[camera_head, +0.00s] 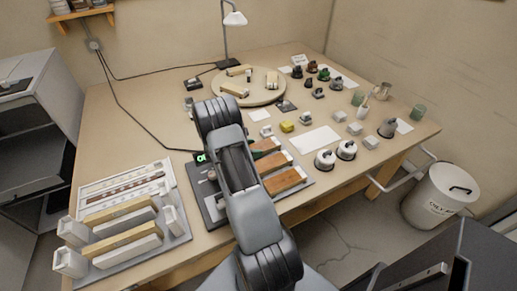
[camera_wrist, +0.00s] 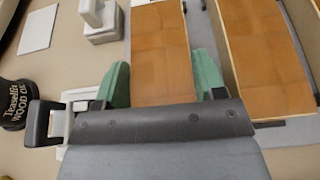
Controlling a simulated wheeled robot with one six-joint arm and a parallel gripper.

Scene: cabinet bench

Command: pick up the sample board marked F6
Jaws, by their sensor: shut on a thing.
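In the wrist view my gripper (camera_wrist: 160,78) has its two green fingers on either side of an orange-brown wooden board (camera_wrist: 160,42) and is shut on it. A second, similar board (camera_wrist: 262,55) lies beside it to the right. No F6 mark can be read on either board, so I cannot tell which is F6. In the head view wooden boards (camera_head: 285,181) lie on a grey rack (camera_head: 303,187) near the bench's front edge.
A wood oil jar (camera_wrist: 14,105) and a pale block (camera_wrist: 102,20) stand left of the gripper in the wrist view. In the head view, a tray with long bars (camera_head: 182,222) lies left, a round turntable (camera_head: 283,97) behind, and white-lidded jars (camera_head: 325,160) right.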

